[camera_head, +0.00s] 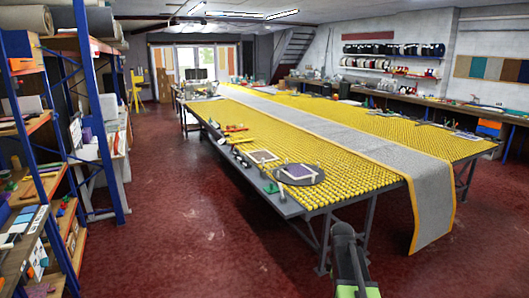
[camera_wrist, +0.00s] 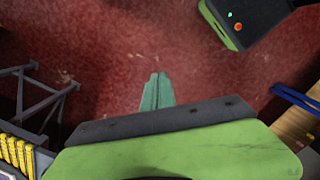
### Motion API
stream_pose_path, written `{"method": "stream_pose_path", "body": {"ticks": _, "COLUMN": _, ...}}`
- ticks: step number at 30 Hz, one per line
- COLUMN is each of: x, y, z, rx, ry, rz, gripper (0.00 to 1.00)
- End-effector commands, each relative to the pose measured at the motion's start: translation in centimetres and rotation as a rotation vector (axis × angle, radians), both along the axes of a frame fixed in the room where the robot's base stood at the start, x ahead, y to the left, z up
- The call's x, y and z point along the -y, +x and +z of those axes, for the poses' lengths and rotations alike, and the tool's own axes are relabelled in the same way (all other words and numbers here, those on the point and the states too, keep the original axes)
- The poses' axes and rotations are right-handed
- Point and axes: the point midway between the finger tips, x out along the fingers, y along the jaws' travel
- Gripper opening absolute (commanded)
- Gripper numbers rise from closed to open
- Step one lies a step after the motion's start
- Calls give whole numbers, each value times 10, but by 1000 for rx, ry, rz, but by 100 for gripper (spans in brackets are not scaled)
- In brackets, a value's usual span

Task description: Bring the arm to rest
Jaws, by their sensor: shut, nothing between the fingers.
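My gripper (camera_wrist: 157,90) shows in the wrist view as two teal fingers, side by side and shut, with nothing between them. It points over bare red floor, apart from any object. In the head view, a dark and green part of my arm (camera_head: 352,268) rises from the bottom edge, right of centre. It stands in front of the long table's near end. The fingertips cannot be made out there.
A long table with yellow rollers (camera_head: 330,178) carries a grey runner with yellow edging (camera_head: 433,215), hanging over the near end. A blue-framed shelf (camera_head: 95,110) stands left. Red floor (camera_head: 190,220) between them is clear. Table legs (camera_wrist: 35,100) show left in the wrist view.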

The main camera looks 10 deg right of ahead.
Motion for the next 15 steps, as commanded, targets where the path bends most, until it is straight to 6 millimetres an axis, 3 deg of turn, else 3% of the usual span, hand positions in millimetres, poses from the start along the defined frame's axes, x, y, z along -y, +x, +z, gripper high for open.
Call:
{"method": "stream_pose_path", "body": {"ticks": 1, "x": -42, "y": -3, "z": -9, "rx": 5, "ry": 4, "rz": 1, "gripper": 0}}
{"method": "stream_pose_path", "body": {"ticks": 3, "x": -90, "y": -6, "z": -13, "rx": 13, "ry": 11, "rz": -31, "gripper": 0}}
{"method": "stream_pose_path", "body": {"ticks": 6, "x": -152, "y": -20, "z": -20, "rx": 25, "ry": 26, "rz": -111, "gripper": 0}}
{"method": "stream_pose_path", "body": {"ticks": 9, "x": -200, "y": -44, "z": -24, "rx": 36, "ry": 41, "rz": -270, "gripper": 0}}
{"method": "stream_pose_path", "body": {"ticks": 15, "x": -210, "y": -72, "z": -22, "rx": 48, "ry": 61, "rz": -721, "gripper": 0}}
